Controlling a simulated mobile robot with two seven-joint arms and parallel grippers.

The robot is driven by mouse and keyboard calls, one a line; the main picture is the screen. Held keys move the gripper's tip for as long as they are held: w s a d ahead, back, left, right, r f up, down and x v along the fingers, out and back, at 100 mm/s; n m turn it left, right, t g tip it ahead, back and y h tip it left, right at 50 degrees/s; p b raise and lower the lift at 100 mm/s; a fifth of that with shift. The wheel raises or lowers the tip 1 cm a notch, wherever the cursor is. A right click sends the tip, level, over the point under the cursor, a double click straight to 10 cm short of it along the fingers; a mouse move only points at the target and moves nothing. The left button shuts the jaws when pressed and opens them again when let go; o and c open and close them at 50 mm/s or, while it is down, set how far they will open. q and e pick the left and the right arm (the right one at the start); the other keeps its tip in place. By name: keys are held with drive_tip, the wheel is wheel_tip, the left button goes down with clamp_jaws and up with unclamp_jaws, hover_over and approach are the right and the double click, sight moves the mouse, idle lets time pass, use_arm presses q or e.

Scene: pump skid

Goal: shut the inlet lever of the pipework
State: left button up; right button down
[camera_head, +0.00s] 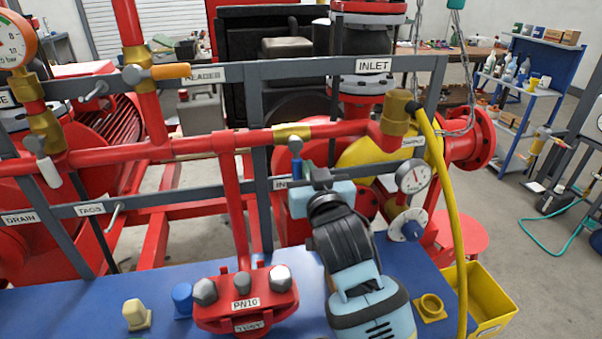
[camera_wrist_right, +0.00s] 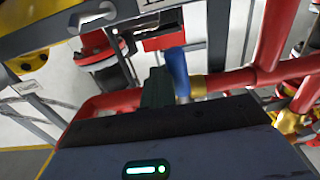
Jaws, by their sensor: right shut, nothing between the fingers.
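The blue-handled lever (camera_head: 297,168) hangs down from its grey hub on the horizontal red pipe, roughly across the pipe's run. A label starting "IN" (camera_head: 282,184) is beside its lower end, partly hidden by my right gripper. My right gripper (camera_head: 320,175) is shut and empty, just right of the lever in the head view. In the wrist view the blue lever (camera_wrist_right: 177,72) stands close beside the dark closed fingers (camera_wrist_right: 157,88). Whether they touch, I cannot tell. My left gripper is not in view.
An orange lever (camera_head: 170,71) and a white lever (camera_head: 48,172) are on pipes to the left. A pressure gauge (camera_head: 412,178) and yellow hose (camera_head: 447,190) are close right of my gripper. Grey frame bars (camera_head: 205,195) cross nearby. A red PN10 block (camera_head: 246,305) is below.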

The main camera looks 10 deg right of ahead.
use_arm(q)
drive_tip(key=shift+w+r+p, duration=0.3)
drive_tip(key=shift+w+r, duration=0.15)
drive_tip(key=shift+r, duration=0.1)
use_arm(e)
drive_tip(key=shift+d, duration=0.55)
drive_tip(key=s, duration=0.9)
drive_tip(key=shift+f, duration=0.15)
drive_tip(key=w, duration=0.8)
drive_tip(key=shift+w, duration=0.1)
